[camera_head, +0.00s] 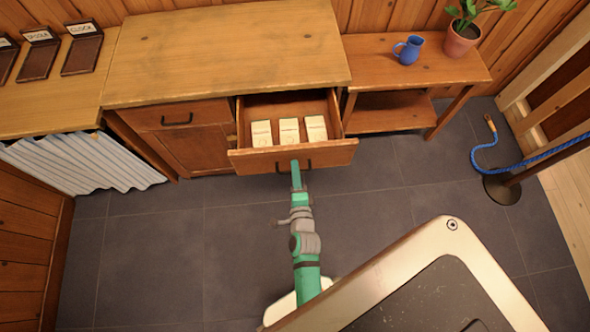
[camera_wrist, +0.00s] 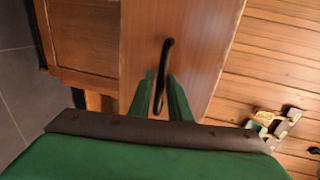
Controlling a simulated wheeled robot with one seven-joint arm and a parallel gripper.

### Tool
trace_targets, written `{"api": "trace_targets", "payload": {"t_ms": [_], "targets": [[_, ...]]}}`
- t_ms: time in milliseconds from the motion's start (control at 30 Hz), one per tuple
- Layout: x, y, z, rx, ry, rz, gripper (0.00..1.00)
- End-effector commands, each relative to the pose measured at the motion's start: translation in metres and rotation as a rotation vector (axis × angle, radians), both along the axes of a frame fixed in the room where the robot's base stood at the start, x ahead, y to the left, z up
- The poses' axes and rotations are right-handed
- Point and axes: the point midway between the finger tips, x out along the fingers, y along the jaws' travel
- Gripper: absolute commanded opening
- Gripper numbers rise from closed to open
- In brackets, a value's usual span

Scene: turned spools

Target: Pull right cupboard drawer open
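The right cupboard drawer (camera_head: 325,155) is pulled well out of the cupboard (camera_head: 225,50), showing its inside in the head view. Several pale boxes (camera_head: 289,131) stand in it. Its dark bow handle (camera_head: 308,163) is on the front and is partly hidden by my gripper. My green gripper (camera_head: 296,166) is at the middle of the drawer front. In the wrist view, the handle (camera_wrist: 165,58) passes between the two fingers (camera_wrist: 160,84). They stand apart, one on each side, and a narrow gap seems to show beside the handle.
The left drawer (camera_head: 178,117) is closed above a cupboard door (camera_head: 200,150). A side table (camera_head: 415,70) at right bears a blue jug (camera_head: 409,50) and a potted plant (camera_head: 462,38). A rope post (camera_head: 501,187) stands at far right. Tiled floor before the drawer is clear.

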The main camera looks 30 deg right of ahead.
Motion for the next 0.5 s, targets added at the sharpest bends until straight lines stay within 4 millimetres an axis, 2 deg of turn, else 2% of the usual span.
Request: {"api": "trace_targets", "payload": {"t_ms": [267,500], "targets": [[-0.001,0.001,0.001,0.0,-0.001,0.001,0.17],[-0.023,0.012,0.005,0.0,0.001,0.002,0.17]]}}
